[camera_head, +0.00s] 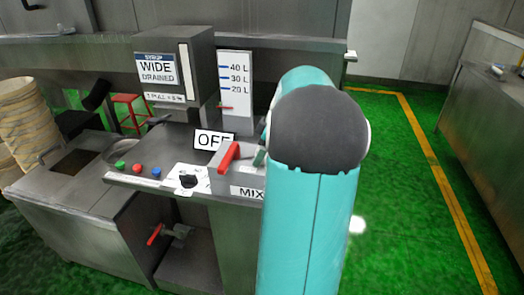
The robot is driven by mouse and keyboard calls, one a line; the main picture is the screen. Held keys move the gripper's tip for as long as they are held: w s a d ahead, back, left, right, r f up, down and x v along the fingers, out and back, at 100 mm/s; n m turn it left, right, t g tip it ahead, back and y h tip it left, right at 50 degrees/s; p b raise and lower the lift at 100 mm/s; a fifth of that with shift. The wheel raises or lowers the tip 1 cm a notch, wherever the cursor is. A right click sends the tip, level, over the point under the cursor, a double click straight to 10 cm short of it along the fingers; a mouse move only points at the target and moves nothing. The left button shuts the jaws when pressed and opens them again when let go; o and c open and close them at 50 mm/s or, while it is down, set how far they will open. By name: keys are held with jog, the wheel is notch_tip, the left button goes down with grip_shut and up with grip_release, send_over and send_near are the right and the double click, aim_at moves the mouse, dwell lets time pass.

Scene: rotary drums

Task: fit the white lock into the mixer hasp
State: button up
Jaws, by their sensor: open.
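The mixer's control box (240,178) stands in the middle of the view, with a red lever (229,156) on top and a label reading "MIX" that is cut off by my arm. An "OFF" sign (213,141) stands just behind the lever. I cannot make out the hasp; it may be hidden behind my teal arm. A small white blurred shape (357,225) shows at the arm's right edge; I cannot tell whether it is the white lock. My gripper is hidden behind my arm.
A steel counter carries green, red and blue buttons (138,169) and a black knob (188,180). Behind stand a syrup box (175,65) and a level gauge (235,90). Stacked buckets (28,115) stand at left. Green floor at right is clear up to another counter (490,120).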

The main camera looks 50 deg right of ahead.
jog(key=v, duration=1.4)
jog(key=shift+w, duration=0.1)
